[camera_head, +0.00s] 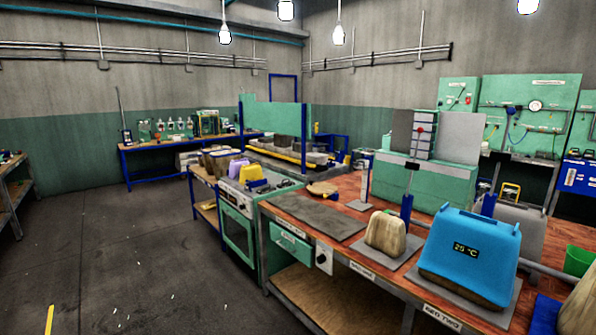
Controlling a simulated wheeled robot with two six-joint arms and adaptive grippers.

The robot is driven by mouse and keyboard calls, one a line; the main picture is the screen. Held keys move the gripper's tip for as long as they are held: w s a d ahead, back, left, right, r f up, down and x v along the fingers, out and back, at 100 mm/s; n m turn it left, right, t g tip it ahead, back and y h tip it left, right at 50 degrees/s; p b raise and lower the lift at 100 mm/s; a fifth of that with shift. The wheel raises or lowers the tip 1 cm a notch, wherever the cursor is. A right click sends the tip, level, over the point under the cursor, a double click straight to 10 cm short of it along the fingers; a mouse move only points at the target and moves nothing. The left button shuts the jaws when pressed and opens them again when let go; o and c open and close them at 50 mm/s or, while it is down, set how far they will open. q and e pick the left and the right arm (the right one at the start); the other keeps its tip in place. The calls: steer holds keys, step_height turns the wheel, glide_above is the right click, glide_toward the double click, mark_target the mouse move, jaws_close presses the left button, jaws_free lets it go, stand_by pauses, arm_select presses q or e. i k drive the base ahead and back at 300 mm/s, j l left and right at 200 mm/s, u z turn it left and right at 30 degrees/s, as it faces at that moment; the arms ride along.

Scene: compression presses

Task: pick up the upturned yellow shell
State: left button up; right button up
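A small yellow shell-like piece (250,173) sits on top of the green oven unit, with a small dark blue part just below it. A second yellow piece with an opening like a handle (511,192) shows further back on the right, behind the blue shell. Both are small here, so I cannot tell which is the upturned shell. Neither of my grippers is in view.
A blue shell marked 25 °C (470,250) covers a block on the wooden bench (290,205). A tan block (386,234) stands on a grey plate beside it. The green oven (238,228) adjoins the bench. Open floor (130,250) lies left.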

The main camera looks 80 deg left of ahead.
mark_target(251, 171)
steer(key=u, duration=3.2)
